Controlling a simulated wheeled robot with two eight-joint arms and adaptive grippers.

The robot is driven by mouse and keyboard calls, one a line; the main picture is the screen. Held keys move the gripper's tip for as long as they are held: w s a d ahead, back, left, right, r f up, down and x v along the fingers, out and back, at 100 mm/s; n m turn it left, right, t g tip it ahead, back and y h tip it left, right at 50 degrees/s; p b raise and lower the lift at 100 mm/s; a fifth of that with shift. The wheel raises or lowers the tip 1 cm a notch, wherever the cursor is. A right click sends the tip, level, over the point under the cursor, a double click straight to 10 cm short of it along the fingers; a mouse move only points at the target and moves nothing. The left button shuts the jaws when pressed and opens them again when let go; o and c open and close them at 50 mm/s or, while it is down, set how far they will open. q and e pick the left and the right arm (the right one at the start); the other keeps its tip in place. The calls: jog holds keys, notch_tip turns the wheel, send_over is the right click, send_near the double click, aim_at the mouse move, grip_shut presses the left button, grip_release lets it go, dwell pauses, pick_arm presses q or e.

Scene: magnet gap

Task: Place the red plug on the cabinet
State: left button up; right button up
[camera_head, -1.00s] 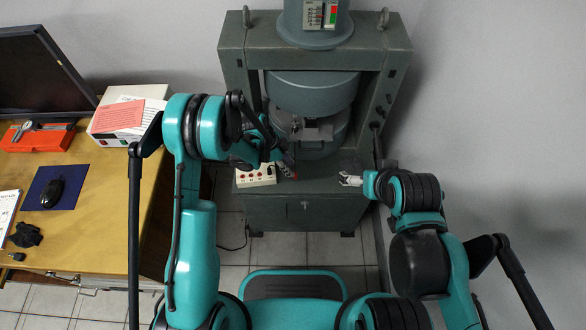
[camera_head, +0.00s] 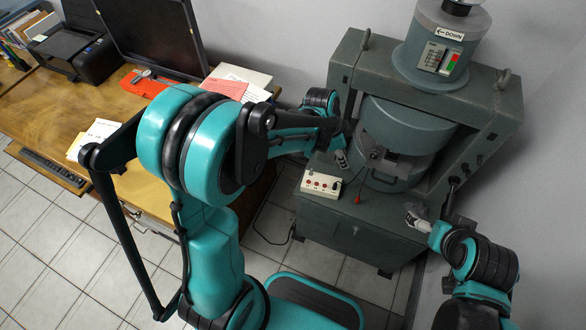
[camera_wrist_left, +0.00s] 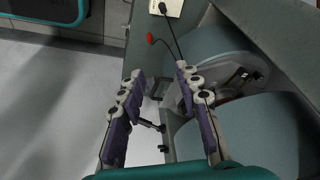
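The red plug (camera_head: 357,199) is a small red piece at the front of the grey-green cabinet (camera_head: 345,232), just right of the white switch box (camera_head: 321,184). It appears to rest on the cabinet top. In the left wrist view, the plug (camera_wrist_left: 151,38) has a dark cable and sits beyond the fingertips, touching neither. My left gripper (camera_wrist_left: 155,73) is open and empty, its fingers wide apart; in the head view it (camera_head: 341,160) is behind the plug and to its left. My right gripper (camera_head: 416,219) is low at the cabinet's right side; its finger opening is unclear.
The magnet (camera_head: 405,130) and its frame (camera_head: 342,75) stand on the cabinet behind the plug. A wooden desk (camera_head: 50,115) with a monitor (camera_head: 150,35) stands at the left. Tiled floor is clear in front.

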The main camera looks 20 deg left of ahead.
pick_arm(q)
jog(key=s+a+r+n+t+y, duration=0.1)
jog(key=s+a+r+n, duration=0.2)
jog(key=s+n, duration=0.1)
jog(key=s+a+r+n+t+y, duration=0.1)
jog(key=s+a+r+n+t, duration=0.1)
jog(key=s, duration=0.5)
jog(key=s+a+r+n+t+y, duration=0.1)
jog(key=s+a+r+n, duration=0.3)
jog(key=s+r+n, duration=0.1)
jog(key=shift+s+r+n+t, duration=0.4)
jog(key=shift+s+n, duration=0.1)
